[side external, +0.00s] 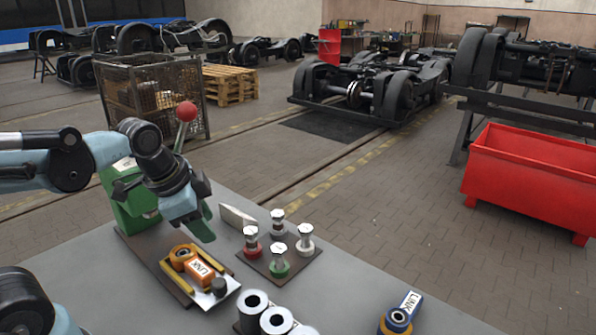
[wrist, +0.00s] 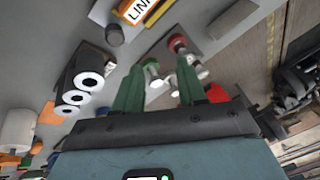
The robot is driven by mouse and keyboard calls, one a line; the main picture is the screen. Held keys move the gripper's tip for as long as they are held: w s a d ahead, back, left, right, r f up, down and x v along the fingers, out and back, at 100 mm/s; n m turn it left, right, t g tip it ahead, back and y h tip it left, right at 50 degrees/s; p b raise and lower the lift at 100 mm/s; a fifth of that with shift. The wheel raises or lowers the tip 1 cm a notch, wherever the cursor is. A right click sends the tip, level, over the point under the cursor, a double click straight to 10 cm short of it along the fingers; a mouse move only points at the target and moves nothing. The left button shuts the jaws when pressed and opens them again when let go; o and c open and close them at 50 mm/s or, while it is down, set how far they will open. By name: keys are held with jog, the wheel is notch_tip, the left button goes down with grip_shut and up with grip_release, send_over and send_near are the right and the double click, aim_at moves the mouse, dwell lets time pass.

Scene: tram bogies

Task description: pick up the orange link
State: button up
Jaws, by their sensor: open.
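The orange link (side external: 200,268) lies between yellow rails on a dark fixture plate on the grey table in the side view. It has a ring at its upper left end and a white LINK label. In the wrist view only part of it shows, with its label (wrist: 136,9) cut off by the top edge. My gripper (side external: 203,228) is above the table, behind and above the link in the side view. In the wrist view its two green fingers (wrist: 158,66) are apart with no link between them. The link is clear of the fingers.
Several bolts with coloured collars (side external: 279,267) stand on a plate right of the link. Dark rollers with white ends (side external: 254,301) are in front. A blue link (side external: 398,318) lies near the front edge. A green machine with a red-knobbed lever (side external: 186,112) stands behind my gripper.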

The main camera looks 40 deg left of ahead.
jog(key=a+m+g, duration=0.2)
jog(key=m, duration=0.4)
jog(key=m+g, duration=0.2)
jog(key=m, duration=0.3)
send_over(193, 262)
jog(key=shift+d+f, duration=0.15)
jog(key=shift+f, duration=1.3)
jog(key=shift+d+f, duration=0.1)
jog(key=shift+f, duration=1.3)
jog(key=shift+a+f, duration=0.15)
jog(key=shift+f, duration=0.75)
jog(key=shift+a+f, duration=0.15)
jog(key=shift+f, duration=1.6)
grip_shut()
